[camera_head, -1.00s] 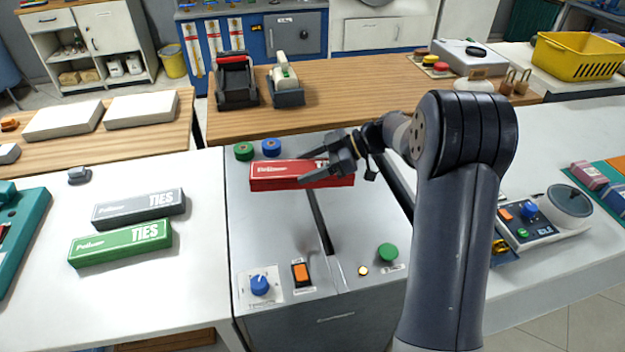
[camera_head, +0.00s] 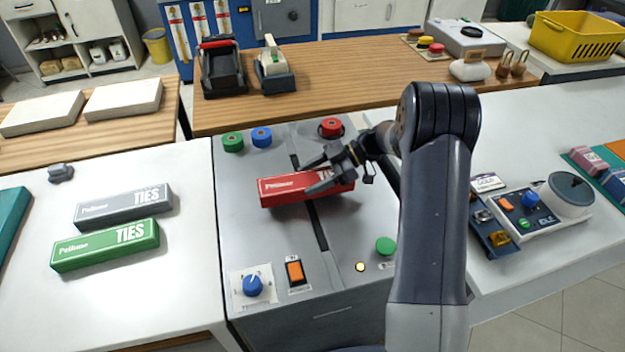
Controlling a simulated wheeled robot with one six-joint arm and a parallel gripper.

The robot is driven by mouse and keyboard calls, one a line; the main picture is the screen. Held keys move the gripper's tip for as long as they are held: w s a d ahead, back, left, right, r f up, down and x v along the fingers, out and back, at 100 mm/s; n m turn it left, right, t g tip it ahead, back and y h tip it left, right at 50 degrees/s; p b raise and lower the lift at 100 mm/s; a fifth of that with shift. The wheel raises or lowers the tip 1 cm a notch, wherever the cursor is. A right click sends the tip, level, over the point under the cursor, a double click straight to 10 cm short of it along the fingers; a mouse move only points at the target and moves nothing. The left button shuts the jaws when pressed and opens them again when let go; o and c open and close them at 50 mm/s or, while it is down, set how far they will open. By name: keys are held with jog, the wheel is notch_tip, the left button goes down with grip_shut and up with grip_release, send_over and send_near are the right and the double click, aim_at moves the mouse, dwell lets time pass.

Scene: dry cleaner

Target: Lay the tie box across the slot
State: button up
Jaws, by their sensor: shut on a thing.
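The red tie box (camera_head: 285,188) lies crosswise over the dark slot (camera_head: 318,225) in the grey machine top (camera_head: 275,240). The slot shows in front of the box and a short piece shows behind it. My gripper (camera_head: 312,177) is shut on the red box from the right, near its middle, and its fingers hide part of the label. I cannot tell whether the box touches the machine top or is just above it. A green tie box (camera_head: 105,246) and a grey tie box (camera_head: 124,208) lie on the white counter at the left.
Green, blue and red round pieces (camera_head: 331,127) sit at the back of the machine top. A blue knob (camera_head: 253,286), an orange switch (camera_head: 295,271) and a green button (camera_head: 385,245) are at its front. A control unit (camera_head: 530,213) stands right of my arm.

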jog(key=shift+f, duration=0.6)
jog(key=shift+f, duration=0.1)
jog(key=shift+f, duration=0.4)
jog(key=shift+f, duration=0.1)
jog(key=o, duration=1)
jog(key=shift+o, duration=0.2)
